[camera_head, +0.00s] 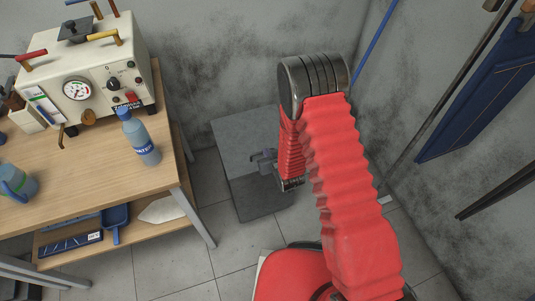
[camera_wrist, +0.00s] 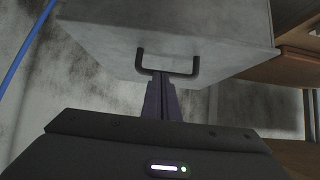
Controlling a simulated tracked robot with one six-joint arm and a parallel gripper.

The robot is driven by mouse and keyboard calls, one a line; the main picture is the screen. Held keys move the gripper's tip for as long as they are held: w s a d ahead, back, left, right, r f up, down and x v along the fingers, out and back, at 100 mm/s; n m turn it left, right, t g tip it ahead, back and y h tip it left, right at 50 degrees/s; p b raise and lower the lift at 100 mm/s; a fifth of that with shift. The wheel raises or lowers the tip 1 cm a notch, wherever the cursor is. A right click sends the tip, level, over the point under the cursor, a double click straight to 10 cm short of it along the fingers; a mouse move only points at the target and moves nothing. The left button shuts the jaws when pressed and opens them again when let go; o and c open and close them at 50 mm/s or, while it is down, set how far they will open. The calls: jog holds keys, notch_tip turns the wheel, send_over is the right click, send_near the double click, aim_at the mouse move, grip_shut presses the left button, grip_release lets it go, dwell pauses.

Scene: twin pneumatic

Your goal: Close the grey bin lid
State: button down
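The grey bin (camera_head: 242,135) stands on the floor by the back wall, right of the table. Its light grey top panel shows in the head view, partly hidden by my arm; I cannot tell how far the lid stands open. In the wrist view the lid's panel (camera_wrist: 105,45) carries a dark U-shaped handle (camera_wrist: 196,66). My gripper (camera_wrist: 160,76) has its fingers together, tips at the handle's bar; whether they pinch it I cannot tell. In the head view my gripper (camera_head: 262,160) is small beside the bin, partly behind my red-sleeved arm.
A wooden table (camera_head: 95,165) at left carries a cream gauge box (camera_head: 85,85) and a blue bottle (camera_head: 138,137) near its right edge. Its metal leg (camera_head: 195,213) stands near the bin. A blue panel (camera_head: 470,100) is at right. Tiled floor (camera_head: 215,265) is clear in front.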

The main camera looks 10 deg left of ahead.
jog(key=shift+w+d+r, duration=0.15)
jog(key=shift+d+r, duration=0.05)
jog(key=shift+r, duration=0.2)
jog(key=s+d+f, duration=0.2)
jog(key=s+d, duration=0.2)
jog(key=s, duration=0.4)
jog(key=shift+s+f, duration=0.15)
jog(key=shift+s, duration=0.1)
jog(key=shift+d, duration=0.1)
dwell(0.4)
